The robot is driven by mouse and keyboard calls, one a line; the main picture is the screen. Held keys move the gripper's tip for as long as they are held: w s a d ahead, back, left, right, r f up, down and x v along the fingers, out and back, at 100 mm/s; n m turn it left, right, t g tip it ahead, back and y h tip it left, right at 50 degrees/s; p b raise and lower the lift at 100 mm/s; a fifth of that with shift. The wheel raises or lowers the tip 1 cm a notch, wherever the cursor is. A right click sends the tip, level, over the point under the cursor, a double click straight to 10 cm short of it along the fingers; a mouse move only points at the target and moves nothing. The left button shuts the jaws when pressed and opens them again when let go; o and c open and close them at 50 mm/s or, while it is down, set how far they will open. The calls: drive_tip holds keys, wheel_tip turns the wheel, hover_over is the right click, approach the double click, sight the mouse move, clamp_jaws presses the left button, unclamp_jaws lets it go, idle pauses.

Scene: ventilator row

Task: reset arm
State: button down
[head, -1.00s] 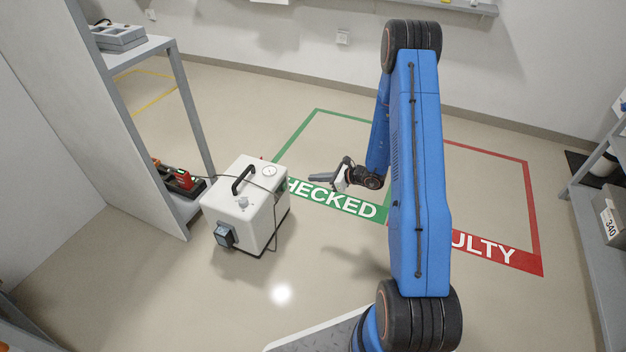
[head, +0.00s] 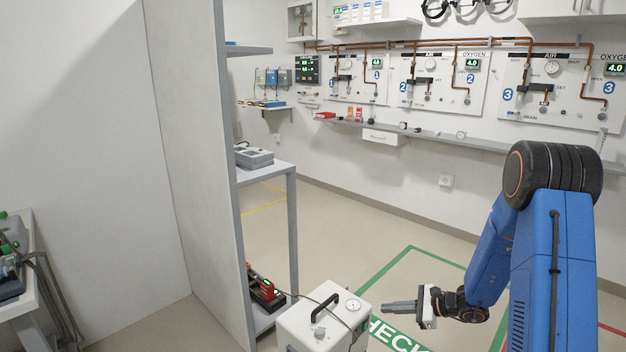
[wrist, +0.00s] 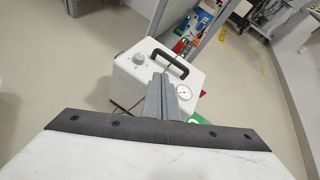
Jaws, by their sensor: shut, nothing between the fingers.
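My arm is folded at the right of the head view, blue with black joints. My gripper (head: 386,308) is shut and empty, its grey fingers side by side and pointing left. It is held in the air to the right of a white box-shaped unit (head: 310,330) with a black handle, a knob and a dial gauge. In the wrist view my gripper (wrist: 160,80) shows its shut fingers in front of the white unit (wrist: 128,78), hiding part of it. I cannot tell the exact gap between them.
A grey partition (head: 185,150) and a shelf unit (head: 290,220) stand left of the white unit. A green floor outline (head: 385,268) lies beyond the gripper. Wall panels (head: 440,80) with gauges and copper pipes hang above a narrow ledge (head: 440,133). Open floor lies between.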

drive_tip(key=s+a+r+n+g+h, duration=0.25)
drive_tip(key=s+r+n, duration=0.35)
drive_tip(key=s+r, duration=0.35)
drive_tip(key=s+a+r+n+g+h, duration=0.1)
drive_tip(key=s+a+r+n+g, duration=0.1)
drive_tip(key=s+a+r+n, duration=0.5)
drive_tip(key=s+d+r+n+t+h, duration=0.1)
drive_tip(key=s+d+r+n+h, duration=0.2)
drive_tip(key=s, duration=0.8)
drive_tip(key=s+d+r+n+t+h, duration=0.2)
drive_tip(key=s+d+r+n+h, duration=0.2)
drive_tip(key=s+d, duration=0.5)
wheel_tip(320, 180, up, 3)
drive_tip(key=shift+s+d+f+h, duration=0.15)
drive_tip(key=shift+s+d+h, duration=0.25)
drive_tip(key=shift+s, duration=0.65)
